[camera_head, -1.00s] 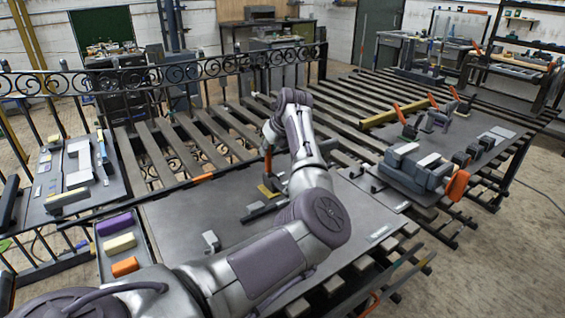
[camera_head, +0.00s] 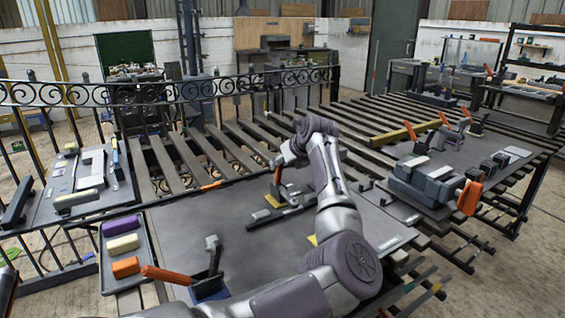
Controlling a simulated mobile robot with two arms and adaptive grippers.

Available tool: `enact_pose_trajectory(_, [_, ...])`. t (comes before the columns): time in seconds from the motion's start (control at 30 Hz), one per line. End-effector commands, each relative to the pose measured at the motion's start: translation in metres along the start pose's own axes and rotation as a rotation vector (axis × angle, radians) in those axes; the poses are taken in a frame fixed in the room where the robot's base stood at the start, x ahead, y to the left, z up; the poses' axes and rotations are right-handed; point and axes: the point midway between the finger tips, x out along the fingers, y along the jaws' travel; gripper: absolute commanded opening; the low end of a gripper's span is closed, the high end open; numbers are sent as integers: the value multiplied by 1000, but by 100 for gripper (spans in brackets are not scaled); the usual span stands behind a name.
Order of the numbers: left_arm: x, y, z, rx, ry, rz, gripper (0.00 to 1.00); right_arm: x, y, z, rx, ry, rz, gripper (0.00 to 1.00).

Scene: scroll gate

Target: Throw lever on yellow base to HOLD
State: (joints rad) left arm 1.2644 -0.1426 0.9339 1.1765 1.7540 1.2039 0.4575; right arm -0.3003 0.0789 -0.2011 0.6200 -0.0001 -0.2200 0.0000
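A lever with an upright orange handle (camera_head: 277,177) stands on a yellow base (camera_head: 274,200) near the middle of the grey work table. A dark grey bar lies along the front of this base. My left arm rises from the bottom of the picture and bends at the top. Its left gripper (camera_head: 282,161) is at the upper part of the orange handle, very close to it. The fingers are small and partly hidden, so I cannot tell whether they are closed on the handle or only beside it. My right gripper is not in view.
A second lever with an orange handle (camera_head: 166,275) sits on a blue base (camera_head: 208,288) at the front left. A tray (camera_head: 106,262) holds purple, cream and orange blocks. A scrollwork gate (camera_head: 150,92) lies behind. More orange-handled levers stand on the right table.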

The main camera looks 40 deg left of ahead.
Motion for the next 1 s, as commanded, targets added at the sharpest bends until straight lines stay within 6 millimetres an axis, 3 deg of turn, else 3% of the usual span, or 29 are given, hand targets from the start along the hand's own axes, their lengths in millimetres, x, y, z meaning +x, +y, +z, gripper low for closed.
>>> enact_pose_trajectory(0.37, [-10, 0, 2, -4, -4, -1, 44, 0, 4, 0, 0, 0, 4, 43])
enact_pose_trajectory(0.8, [-96, 0, 1, -2, -4, -3, 44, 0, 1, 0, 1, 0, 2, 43])
enact_pose_trajectory(1.0, [-117, 0, 0, -1, -3, -1, 44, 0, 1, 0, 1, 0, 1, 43])
